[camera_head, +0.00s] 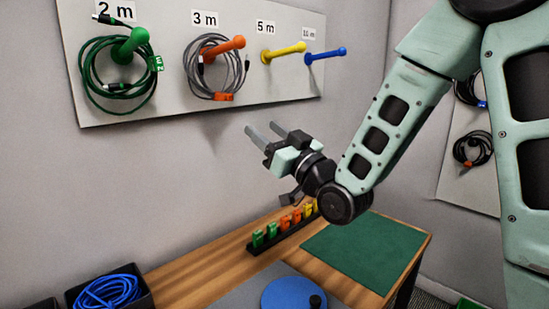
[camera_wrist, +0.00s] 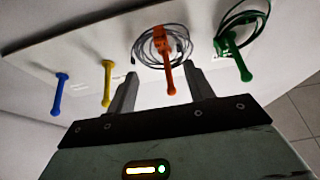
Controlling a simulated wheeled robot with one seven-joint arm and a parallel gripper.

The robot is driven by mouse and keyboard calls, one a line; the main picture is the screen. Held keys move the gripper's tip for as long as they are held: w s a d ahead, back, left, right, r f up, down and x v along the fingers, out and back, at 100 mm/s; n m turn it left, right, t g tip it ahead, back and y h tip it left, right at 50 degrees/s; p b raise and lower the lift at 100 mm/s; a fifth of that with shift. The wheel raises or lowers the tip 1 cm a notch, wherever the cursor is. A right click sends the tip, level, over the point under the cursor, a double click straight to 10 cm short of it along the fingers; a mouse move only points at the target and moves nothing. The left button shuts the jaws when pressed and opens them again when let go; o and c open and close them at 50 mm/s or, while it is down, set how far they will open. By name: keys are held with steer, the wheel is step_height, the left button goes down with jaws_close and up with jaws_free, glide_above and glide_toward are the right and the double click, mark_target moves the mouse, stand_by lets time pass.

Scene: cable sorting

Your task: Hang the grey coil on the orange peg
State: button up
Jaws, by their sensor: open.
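The grey coil (camera_head: 213,67) hangs on the orange peg (camera_head: 228,44) under the "3 m" label, with an orange tag at its lower edge. In the wrist view the grey coil (camera_wrist: 150,48) loops around the base of the orange peg (camera_wrist: 168,72), which points toward the camera. My gripper (camera_head: 268,132) is open and empty, below and in front of the peg board, apart from the coil. Its two fingers also show in the wrist view (camera_wrist: 160,90), with the orange peg's tip showing between them.
A green coil (camera_head: 105,75) hangs on the green peg (camera_head: 130,42). The yellow peg (camera_head: 285,51) and blue peg (camera_head: 326,53) are bare. Below, the bench holds a clip rack (camera_head: 285,228), a green mat (camera_head: 365,248), a blue disc (camera_head: 290,295) and a bin of blue cable (camera_head: 108,292).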

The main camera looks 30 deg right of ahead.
steer(key=b+v, duration=0.2)
steer(key=b, duration=0.4)
steer(key=shift+s+f+b, duration=0.15)
steer(key=shift+b, duration=0.25)
